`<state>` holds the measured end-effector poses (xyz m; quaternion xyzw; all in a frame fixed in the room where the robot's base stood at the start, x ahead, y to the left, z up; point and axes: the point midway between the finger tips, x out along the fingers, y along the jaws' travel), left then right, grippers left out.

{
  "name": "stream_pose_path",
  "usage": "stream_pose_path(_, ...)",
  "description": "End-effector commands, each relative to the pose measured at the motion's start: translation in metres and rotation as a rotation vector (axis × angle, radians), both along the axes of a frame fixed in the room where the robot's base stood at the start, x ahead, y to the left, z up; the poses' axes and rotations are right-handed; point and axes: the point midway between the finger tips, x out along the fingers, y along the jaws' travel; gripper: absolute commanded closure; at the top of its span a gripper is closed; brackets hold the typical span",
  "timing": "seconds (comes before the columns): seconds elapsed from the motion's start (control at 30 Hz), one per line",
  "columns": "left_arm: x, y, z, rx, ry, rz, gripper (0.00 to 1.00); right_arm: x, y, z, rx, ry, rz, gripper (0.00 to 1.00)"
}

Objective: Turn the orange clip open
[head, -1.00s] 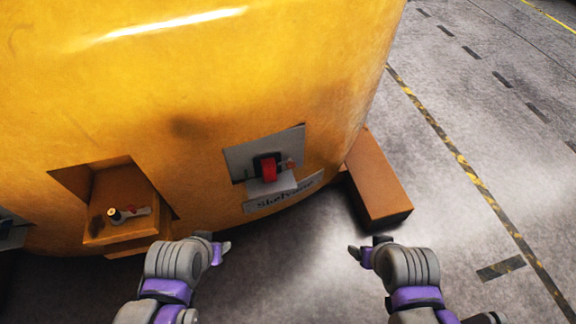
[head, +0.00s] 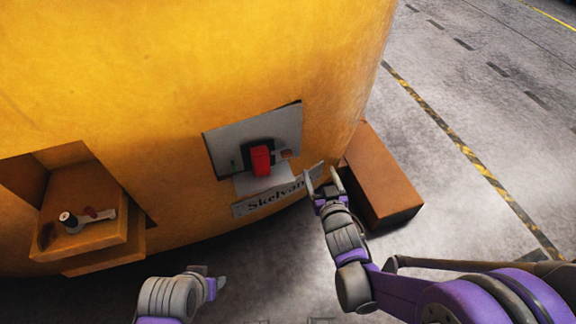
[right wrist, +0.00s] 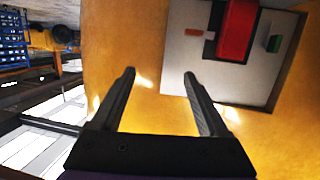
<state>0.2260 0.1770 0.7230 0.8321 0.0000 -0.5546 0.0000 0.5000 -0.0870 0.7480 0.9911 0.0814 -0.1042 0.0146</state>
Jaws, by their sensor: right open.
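The orange clip (head: 286,154) is a small piece on the grey panel (head: 222,140), just right of a red handle (head: 261,160) on a black mount. In the right wrist view the clip (right wrist: 194,32) lies flat beside the handle (right wrist: 236,30). My right gripper (head: 322,180) is open and empty, below and right of the clip and apart from it.
The panel is set in a big yellow casting (head: 150,70) with a name plate (head: 250,206) below. A brown block (head: 385,180) stands on the floor close to my right gripper. At left, a yellow ledge (head: 100,238) juts out with a small lever (head: 92,217).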

Motion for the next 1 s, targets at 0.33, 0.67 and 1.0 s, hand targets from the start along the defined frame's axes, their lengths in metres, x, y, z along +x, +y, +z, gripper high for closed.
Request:
stream_pose_path(0.33, 0.007, 0.000, -0.054, 0.000, 0.017, 0.000, 0.50, 0.018, 0.053, -0.069, 0.061, -0.199, 0.148, 0.22)
stream_pose_path(0.67, 0.007, 0.000, -0.055, 0.000, 0.017, 0.000, 0.50, 0.060, 0.067, -0.068, 0.062, -0.204, 0.152, 0.22)
stream_pose_path(1.0, 0.008, 0.000, -0.059, 0.000, 0.018, 0.000, 0.50, 0.112, 0.083, -0.069, 0.061, -0.202, 0.150, 0.22)
